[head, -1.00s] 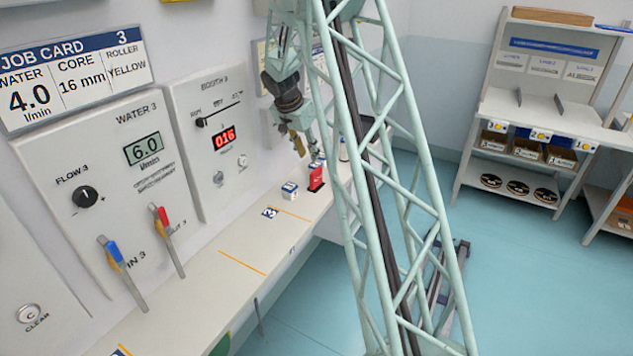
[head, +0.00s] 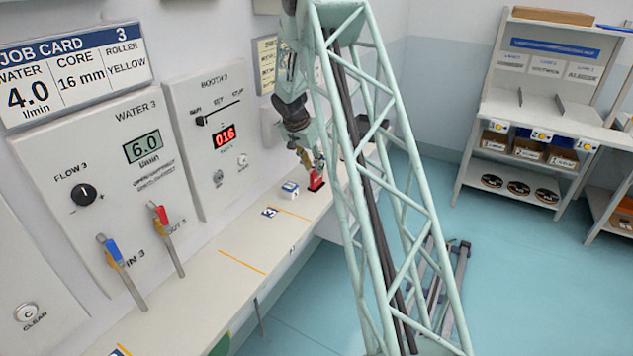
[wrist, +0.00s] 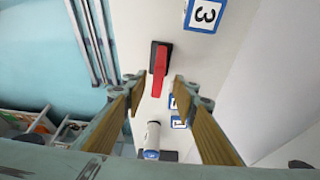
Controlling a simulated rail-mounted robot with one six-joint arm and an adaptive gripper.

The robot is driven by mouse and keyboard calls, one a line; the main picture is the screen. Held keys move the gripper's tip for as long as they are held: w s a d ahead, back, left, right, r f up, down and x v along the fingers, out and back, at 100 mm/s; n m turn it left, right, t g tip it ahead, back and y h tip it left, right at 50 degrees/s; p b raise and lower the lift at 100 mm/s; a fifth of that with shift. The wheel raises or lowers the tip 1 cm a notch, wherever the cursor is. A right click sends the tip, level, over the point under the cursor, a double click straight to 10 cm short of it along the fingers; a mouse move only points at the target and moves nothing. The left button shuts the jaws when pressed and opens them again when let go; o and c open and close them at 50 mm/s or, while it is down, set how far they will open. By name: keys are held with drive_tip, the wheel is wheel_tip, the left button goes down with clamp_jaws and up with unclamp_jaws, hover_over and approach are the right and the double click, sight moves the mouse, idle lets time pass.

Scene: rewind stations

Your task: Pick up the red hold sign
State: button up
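The red hold sign (head: 316,181) stands upright in a dark base on the bench ledge in the head view. In the wrist view the red sign (wrist: 158,74) shows edge-on from above in its black base, between and beyond my fingertips. My gripper (wrist: 154,98) is open, with its two tan fingers apart and nothing between the tips. In the head view my gripper (head: 308,160) is just above the sign, and whether it touches it cannot be told there.
A white cylinder (wrist: 152,138) and small blue-edged tags (wrist: 176,112) are on the ledge (head: 215,262). The wall panels (head: 208,125) are close behind.

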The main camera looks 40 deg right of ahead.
sight(315, 171)
idle(0.3)
drive_tip(key=shift+b+x, duration=0.3)
drive_tip(key=shift+x, duration=2.3)
drive_tip(key=shift+s, duration=0.15)
clamp_jaws()
